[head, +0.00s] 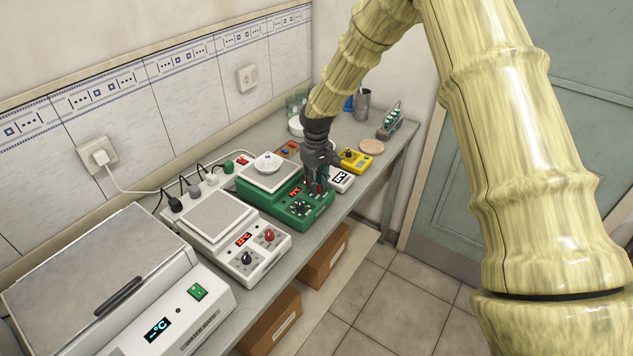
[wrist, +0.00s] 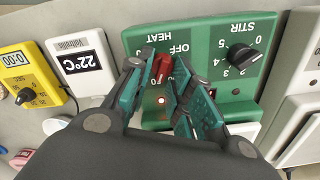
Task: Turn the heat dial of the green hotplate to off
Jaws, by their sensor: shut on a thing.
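The green hotplate (head: 282,205) stands on the bench, and its front panel (wrist: 207,36) fills the upper middle of the wrist view. Its red heat dial (wrist: 162,67) sits below the HEAT and OFF lettering there. My gripper (wrist: 168,62) is shut on the red dial, with one teal finger pad on each side. The fingers hide part of the dial and its scale, so its exact setting cannot be read. A small lamp (wrist: 161,100) below the dial glows. The black stir dial (wrist: 244,56) is apart from my fingers. In the head view my gripper (head: 317,188) reaches down to the panel's right end.
A white hotplate (head: 240,255) with a red and a black knob stands to the left. A white temperature display (head: 341,181) and a yellow timer (head: 355,160) stand close on the right. A white dish (head: 268,162) rests on the green hotplate's plate.

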